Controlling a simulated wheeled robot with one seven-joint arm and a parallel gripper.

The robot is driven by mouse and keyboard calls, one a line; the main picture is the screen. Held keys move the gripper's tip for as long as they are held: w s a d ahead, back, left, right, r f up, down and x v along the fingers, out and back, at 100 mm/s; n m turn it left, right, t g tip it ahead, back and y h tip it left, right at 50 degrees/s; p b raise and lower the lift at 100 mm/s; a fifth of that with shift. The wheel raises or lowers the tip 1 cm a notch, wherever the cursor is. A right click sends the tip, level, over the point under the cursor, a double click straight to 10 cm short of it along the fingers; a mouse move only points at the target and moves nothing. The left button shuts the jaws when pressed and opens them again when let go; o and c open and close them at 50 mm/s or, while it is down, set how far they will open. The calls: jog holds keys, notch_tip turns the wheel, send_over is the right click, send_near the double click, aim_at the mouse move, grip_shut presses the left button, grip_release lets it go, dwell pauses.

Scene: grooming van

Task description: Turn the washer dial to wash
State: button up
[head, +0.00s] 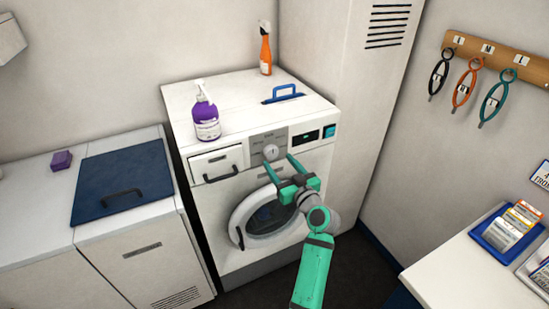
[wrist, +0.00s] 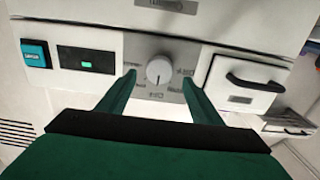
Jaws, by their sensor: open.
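The white washer (head: 215,205) stands against the back wall. Its round pale dial (head: 271,153) sits on a grey panel at the top of its front. In the wrist view the dial (wrist: 159,70) lies between and just beyond my fingertips, with printed labels around it that are too small to read. My green gripper (head: 279,167) is open in front of the dial, one finger to each side; it also shows in the wrist view (wrist: 158,85). I cannot tell whether either finger touches the dial.
A detergent drawer (head: 216,163) is left of the dial; a dark display (head: 305,136) and teal button (head: 329,132) are right. A counter (head: 440,270) stands at right.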

aim_at(273, 154)
jog(key=shift+x, duration=2.15)
jog(key=shift+w, duration=0.1)
jog(key=c, duration=1.1)
